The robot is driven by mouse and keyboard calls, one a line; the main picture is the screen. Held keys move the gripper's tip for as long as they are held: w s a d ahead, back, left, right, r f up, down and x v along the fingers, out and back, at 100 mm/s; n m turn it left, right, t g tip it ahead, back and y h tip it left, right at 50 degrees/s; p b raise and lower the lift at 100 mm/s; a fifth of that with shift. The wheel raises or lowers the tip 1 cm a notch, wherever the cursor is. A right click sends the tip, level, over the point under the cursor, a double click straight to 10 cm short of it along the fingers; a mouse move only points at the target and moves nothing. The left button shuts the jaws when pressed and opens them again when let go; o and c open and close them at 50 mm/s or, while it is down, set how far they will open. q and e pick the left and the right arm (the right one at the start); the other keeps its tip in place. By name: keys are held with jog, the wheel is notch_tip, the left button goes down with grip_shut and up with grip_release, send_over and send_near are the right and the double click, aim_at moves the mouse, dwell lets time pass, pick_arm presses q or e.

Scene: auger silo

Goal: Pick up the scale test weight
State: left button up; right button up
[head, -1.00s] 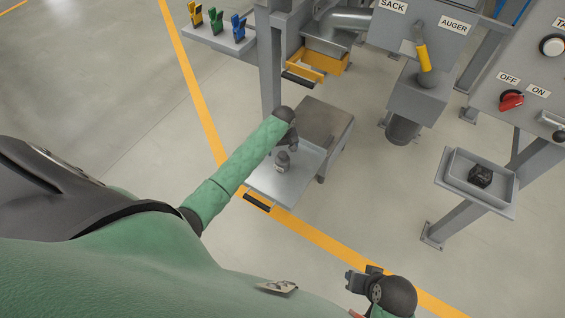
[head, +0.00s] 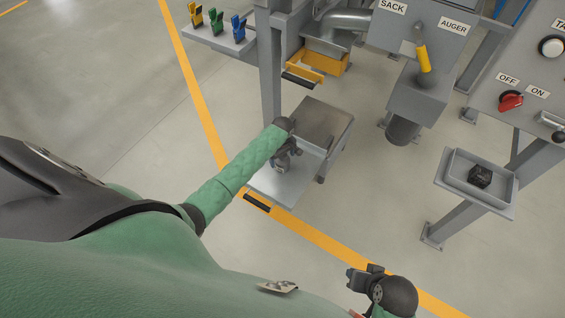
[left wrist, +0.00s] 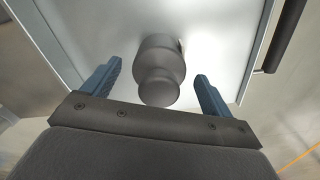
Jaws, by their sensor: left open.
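The scale test weight (left wrist: 161,68) is a dark grey, knobbed cylinder on a light metal drawer tray (left wrist: 95,25). In the left wrist view it lies between and beyond the two blue fingertips of my left gripper (left wrist: 157,85). The fingers are open, with a gap on each side of the weight. In the head view my left gripper (head: 285,159) is over the pulled-out tray (head: 290,187) and hides most of the weight. My right gripper (head: 357,282) is at the bottom right, away from the tray; its finger opening is unclear.
The tray's dark handle (head: 257,203) faces the yellow floor line. A grey cabinet top (head: 322,122) stands behind it. A yellow drawer (head: 303,70) is above. A tray with a black block (head: 480,177) is at the right. Open floor lies between.

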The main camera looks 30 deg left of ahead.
pick_arm(q)
jog(key=shift+f, duration=1.3)
jog(key=shift+c, duration=0.3)
jog(key=c, duration=1.8)
jog(key=shift+w+r, duration=0.1)
jog(key=shift+w, duration=0.1)
grip_shut()
jog(key=shift+r, duration=0.2)
